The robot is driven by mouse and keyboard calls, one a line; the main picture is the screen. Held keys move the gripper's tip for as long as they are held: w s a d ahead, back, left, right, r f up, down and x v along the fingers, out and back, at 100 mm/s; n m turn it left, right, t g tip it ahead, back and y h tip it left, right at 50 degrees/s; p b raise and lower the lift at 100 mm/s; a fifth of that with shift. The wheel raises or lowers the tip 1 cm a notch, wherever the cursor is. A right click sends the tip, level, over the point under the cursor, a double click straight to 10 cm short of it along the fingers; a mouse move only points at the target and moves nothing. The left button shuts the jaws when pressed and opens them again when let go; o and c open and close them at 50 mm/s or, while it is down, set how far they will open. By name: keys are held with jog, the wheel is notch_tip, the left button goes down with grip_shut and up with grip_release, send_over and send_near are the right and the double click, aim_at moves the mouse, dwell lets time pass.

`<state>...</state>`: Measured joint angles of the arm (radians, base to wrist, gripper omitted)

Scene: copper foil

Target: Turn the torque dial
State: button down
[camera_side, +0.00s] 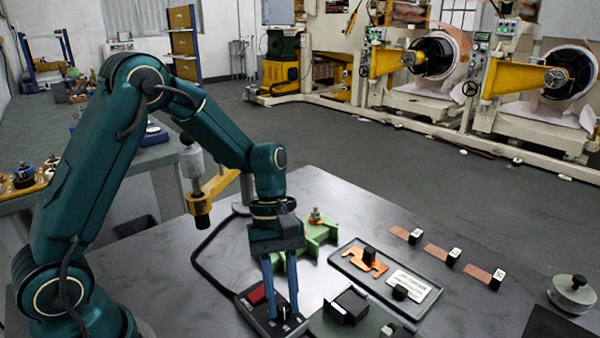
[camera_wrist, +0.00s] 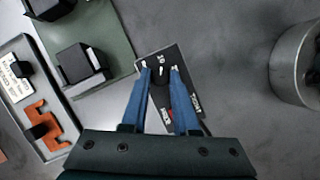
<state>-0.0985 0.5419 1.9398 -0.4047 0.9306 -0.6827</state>
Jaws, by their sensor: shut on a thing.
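A small black control box (camera_side: 254,315) stands on the dark table at the bottom of the side view, with a red switch (camera_side: 257,294) on its top. The box also shows in the wrist view (camera_wrist: 188,88), with white markings on its face. Its round black dial (camera_wrist: 161,90) lies between the fingertips. My gripper (camera_side: 283,316) points down over the box, its two blue fingers on either side of the dial and shut on it. The wrist view shows my gripper (camera_wrist: 160,76) too. The fingers partly hide the dial, and its exact setting is hard to read.
A green plate with a black block (camera_side: 348,306) stands close right of the box. Beyond are a grey tray (camera_side: 345,250) with copper pieces, a green fixture (camera_side: 313,239), several copper strips (camera_side: 437,250) and a round metal weight (camera_side: 572,292). A black cable runs left of the box.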

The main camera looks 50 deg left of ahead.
jog(key=m, duration=0.3)
jog(key=m+g+y, duration=0.1)
jog(key=m, duration=0.2)
jog(key=shift+w+d+g+y, duration=0.1)
jog(key=shift+w+g+y, duration=0.05)
jog(key=shift+g+y, duration=0.15)
jog(key=m+y, duration=0.1)
jog(key=m, duration=0.4)
jog(key=shift+d+g+y, duration=0.15)
jog(key=shift+g+y, duration=0.15)
jog(key=shift+y, duration=0.1)
jog(key=shift+m, duration=0.3)
jog(key=c, duration=0.7)
grip_release()
jog(key=shift+w+r, duration=0.1)
jog(key=shift+v, duration=2.45)
